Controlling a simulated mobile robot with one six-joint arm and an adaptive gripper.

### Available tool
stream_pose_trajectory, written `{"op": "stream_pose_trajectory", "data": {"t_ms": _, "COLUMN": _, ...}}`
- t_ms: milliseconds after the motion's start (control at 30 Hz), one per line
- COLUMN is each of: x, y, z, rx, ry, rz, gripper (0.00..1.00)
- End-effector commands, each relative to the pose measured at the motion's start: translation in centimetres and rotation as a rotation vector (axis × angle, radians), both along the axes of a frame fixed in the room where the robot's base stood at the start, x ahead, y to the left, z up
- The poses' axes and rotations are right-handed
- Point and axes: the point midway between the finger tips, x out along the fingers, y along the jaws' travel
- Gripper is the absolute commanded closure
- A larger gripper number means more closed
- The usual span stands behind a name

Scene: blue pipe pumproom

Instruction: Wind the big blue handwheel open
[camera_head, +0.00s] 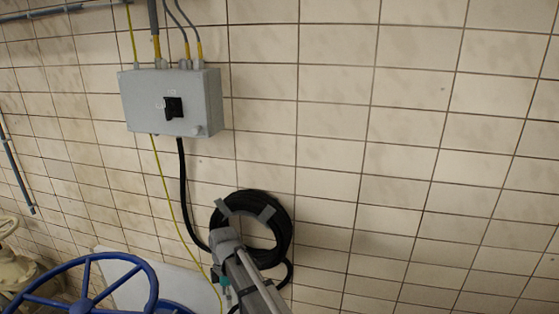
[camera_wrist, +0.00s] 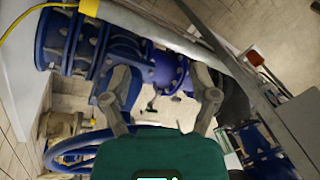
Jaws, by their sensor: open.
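The big blue handwheel (camera_head: 150,285) is at the lower left of the head view, its rim and spokes partly cut off by the bottom edge. In the wrist view, curved blue rims that look like a handwheel (camera_wrist: 70,150) show at the lower left, partly hidden behind my gripper body. My gripper (camera_wrist: 160,98) is open in the wrist view, its two grey fingers spread apart. Nothing is held between them. The blue rims lie to the left of and below the fingers, and no contact shows. The fingers cannot be made out in the head view.
Blue flanged pipework (camera_wrist: 110,50) lies beyond the fingers, with a yellow cable (camera_wrist: 30,18) at its upper left. On the tiled wall are a grey switch box (camera_head: 145,100) and a coiled black hose (camera_head: 285,230). A cream valve (camera_head: 12,268) stands at the far left.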

Motion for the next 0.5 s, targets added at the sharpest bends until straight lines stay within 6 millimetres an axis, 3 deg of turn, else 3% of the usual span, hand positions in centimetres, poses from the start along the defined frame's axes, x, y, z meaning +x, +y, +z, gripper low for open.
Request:
{"op": "stream_pose_trajectory", "data": {"t_ms": 33, "x": -0.3, "y": -2.3, "z": -0.7, "rx": -0.016, "ry": -0.010, "rz": -0.093, "gripper": 0.24}}
{"op": "stream_pose_trajectory", "data": {"t_ms": 100, "x": -0.2, "y": -4.8, "z": -1.1, "rx": -0.038, "ry": -0.025, "rz": -0.225, "gripper": 0.24}}
{"op": "stream_pose_trajectory", "data": {"t_ms": 500, "x": -1.6, "y": -18.3, "z": -3.7, "rx": -0.145, "ry": -0.095, "rz": -0.973, "gripper": 0.24}}
